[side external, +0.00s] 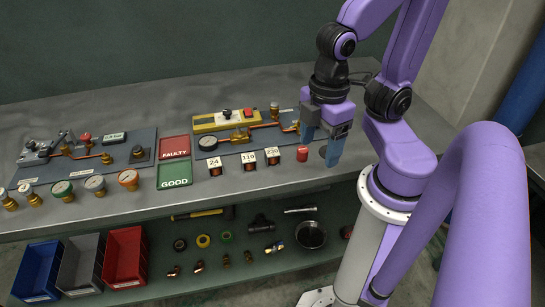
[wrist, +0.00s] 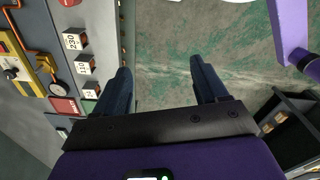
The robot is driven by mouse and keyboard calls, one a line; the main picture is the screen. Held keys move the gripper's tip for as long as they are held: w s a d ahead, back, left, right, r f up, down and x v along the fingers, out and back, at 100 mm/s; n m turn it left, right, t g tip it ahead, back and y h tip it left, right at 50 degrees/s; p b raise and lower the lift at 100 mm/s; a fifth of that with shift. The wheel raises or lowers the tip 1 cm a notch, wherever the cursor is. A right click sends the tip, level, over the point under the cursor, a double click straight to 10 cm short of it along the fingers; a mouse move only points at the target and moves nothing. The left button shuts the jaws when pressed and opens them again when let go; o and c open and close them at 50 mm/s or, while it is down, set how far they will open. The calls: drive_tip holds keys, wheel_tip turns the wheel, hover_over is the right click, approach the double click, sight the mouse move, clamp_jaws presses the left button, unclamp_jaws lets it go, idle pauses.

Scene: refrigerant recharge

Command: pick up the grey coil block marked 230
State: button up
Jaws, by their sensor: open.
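The coil block marked 230 (side external: 272,156) stands upright on the bench, at the right end of a row of three. It has a pale top with the number and dark, copper-brown sides. In the wrist view the 230 block (wrist: 75,39) is at the upper left, outside the fingers. The block marked 110 (side external: 249,160) and the block marked 24 (side external: 215,166) stand to its left. My gripper (side external: 320,150) is to the right of the 230 block, near the bench's front edge. Its blue fingers are apart with nothing between them, as the wrist view also shows (wrist: 159,70).
A red cylinder (side external: 302,154) stands between the 230 block and my gripper. Behind the row is a board with a gauge and copper pipes (side external: 240,136). Red FAULTY (side external: 174,147) and green GOOD (side external: 174,175) trays lie left. A lower shelf (side external: 240,272) holds tools and fittings.

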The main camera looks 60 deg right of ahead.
drive_tip(key=w+d+m+h, duration=0.1)
drive_tip(key=w+d+m, duration=0.1)
drive_tip(key=w, duration=0.9)
drive_tip(key=m+g, duration=0.1)
drive_tip(key=m, duration=0.1)
approach(272, 151)
drive_tip(key=f, duration=0.7)
drive_tip(key=s+f, duration=0.1)
drive_tip(key=f, duration=0.2)
drive_tip(key=shift+d+f, duration=0.2)
drive_tip(key=shift+f, duration=0.05)
drive_tip(key=c, duration=1)
